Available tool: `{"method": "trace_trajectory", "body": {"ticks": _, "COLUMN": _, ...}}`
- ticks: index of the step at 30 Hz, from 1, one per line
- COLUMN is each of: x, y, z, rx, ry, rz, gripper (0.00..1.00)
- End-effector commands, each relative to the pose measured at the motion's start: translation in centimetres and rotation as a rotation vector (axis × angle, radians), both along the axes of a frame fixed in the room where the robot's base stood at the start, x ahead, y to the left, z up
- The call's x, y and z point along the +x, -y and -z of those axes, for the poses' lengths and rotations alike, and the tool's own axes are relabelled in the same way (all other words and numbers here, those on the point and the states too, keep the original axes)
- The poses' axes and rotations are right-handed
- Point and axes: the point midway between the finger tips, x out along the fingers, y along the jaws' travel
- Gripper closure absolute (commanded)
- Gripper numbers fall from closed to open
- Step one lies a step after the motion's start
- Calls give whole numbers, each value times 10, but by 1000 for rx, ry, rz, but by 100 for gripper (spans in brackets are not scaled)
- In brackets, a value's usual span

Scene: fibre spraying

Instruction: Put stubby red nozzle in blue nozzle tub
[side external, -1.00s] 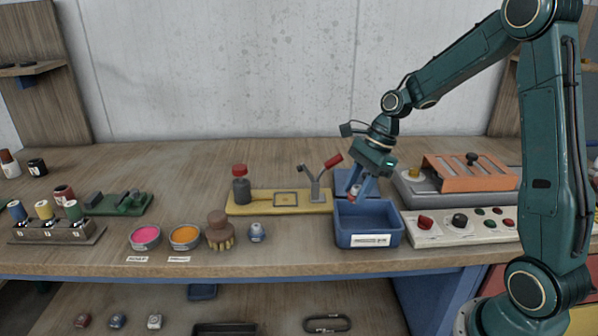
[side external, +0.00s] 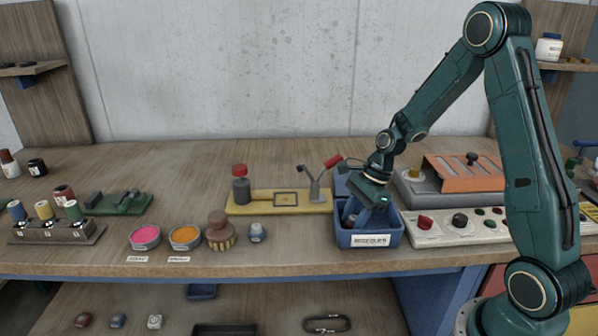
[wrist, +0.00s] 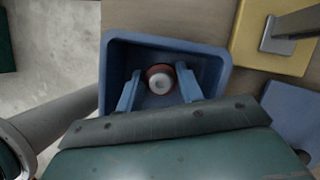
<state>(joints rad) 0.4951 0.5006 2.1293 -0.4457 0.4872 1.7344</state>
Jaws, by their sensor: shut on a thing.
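The blue tub (side external: 345,240) stands near the bench's front edge, with a white label on its front. It also shows in the wrist view (wrist: 116,62). My gripper (side external: 357,218) points down with its fingers inside the tub. In the wrist view my gripper (wrist: 159,88) has its two blue fingers either side of the stubby red nozzle (wrist: 152,73), which has a pale round end, and is shut on it. The nozzle is within the tub's walls. Whether it touches the tub floor is hard to tell.
A yellow stand (side external: 262,208) with a small red-ended lever sits left of the tub. A control panel (side external: 450,233) with knobs is close on the right. A grey-blue nozzle (side external: 257,233) and a brush (side external: 219,233) stand to the left on the bench.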

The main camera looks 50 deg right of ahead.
Motion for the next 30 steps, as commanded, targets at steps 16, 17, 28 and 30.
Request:
{"method": "trace_trajectory", "body": {"ticks": 16, "x": 0, "y": 0, "z": 9, "rx": -1, "ry": 1, "rz": -1, "gripper": 86}}
{"method": "trace_trajectory", "body": {"ticks": 17, "x": 0, "y": 0, "z": 8, "rx": -1, "ry": 1, "rz": -1, "gripper": 58}}
{"method": "trace_trajectory", "body": {"ticks": 28, "x": 0, "y": 0, "z": 8, "rx": -1, "ry": 1, "rz": -1, "gripper": 42}}
{"method": "trace_trajectory", "body": {"ticks": 30, "x": 0, "y": 0, "z": 7, "rx": -1, "ry": 1, "rz": -1, "gripper": 42}}
